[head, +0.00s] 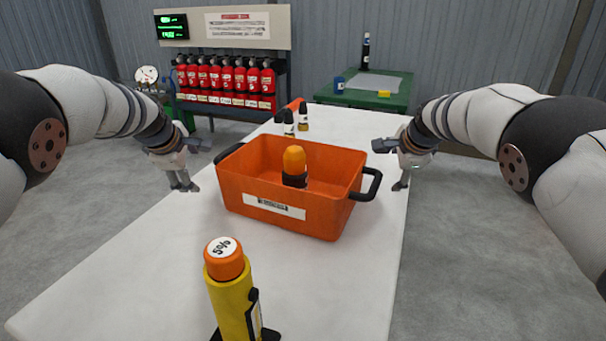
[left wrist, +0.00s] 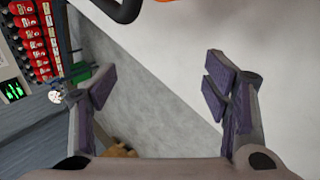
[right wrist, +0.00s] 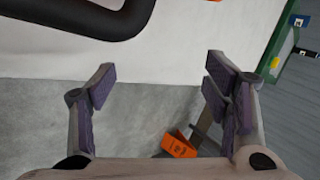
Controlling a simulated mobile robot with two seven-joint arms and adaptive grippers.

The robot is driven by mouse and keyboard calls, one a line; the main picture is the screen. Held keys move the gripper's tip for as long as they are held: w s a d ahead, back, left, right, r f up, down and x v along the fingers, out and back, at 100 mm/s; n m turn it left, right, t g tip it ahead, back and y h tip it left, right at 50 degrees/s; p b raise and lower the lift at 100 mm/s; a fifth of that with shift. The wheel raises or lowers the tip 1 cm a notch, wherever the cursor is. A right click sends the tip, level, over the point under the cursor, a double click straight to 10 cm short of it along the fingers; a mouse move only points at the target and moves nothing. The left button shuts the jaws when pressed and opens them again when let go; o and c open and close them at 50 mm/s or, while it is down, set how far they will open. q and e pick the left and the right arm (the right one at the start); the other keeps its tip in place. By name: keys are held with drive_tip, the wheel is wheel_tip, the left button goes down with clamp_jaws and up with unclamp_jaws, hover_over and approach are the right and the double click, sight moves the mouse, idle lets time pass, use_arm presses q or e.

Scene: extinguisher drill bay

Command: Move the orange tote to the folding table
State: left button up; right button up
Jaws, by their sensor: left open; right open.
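The orange tote (head: 290,217) sits upright on a long white table (head: 160,265), with a black handle at each end and a white label on its front. An orange-topped black item (head: 294,168) stands inside it. My left gripper (head: 195,165) is open and empty, just left of the left handle (head: 228,152). That handle also shows at the top of the left wrist view (left wrist: 125,10). My right gripper (head: 393,165) is open and empty, just right of the right handle (head: 371,186); the handle shows large in the right wrist view (right wrist: 95,20). Neither gripper touches the tote.
A yellow cylinder with an orange cap (head: 232,290) stands at the near end of the white table. A green table (head: 365,93) at the back holds a few items. Red extinguishers (head: 228,76) line a rack at back left.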

use_arm(q)
drive_tip(key=v, duration=1)
use_arm(e)
drive_tip(key=v, duration=1.2)
use_arm(q)
drive_tip(key=shift+s, duration=0.1)
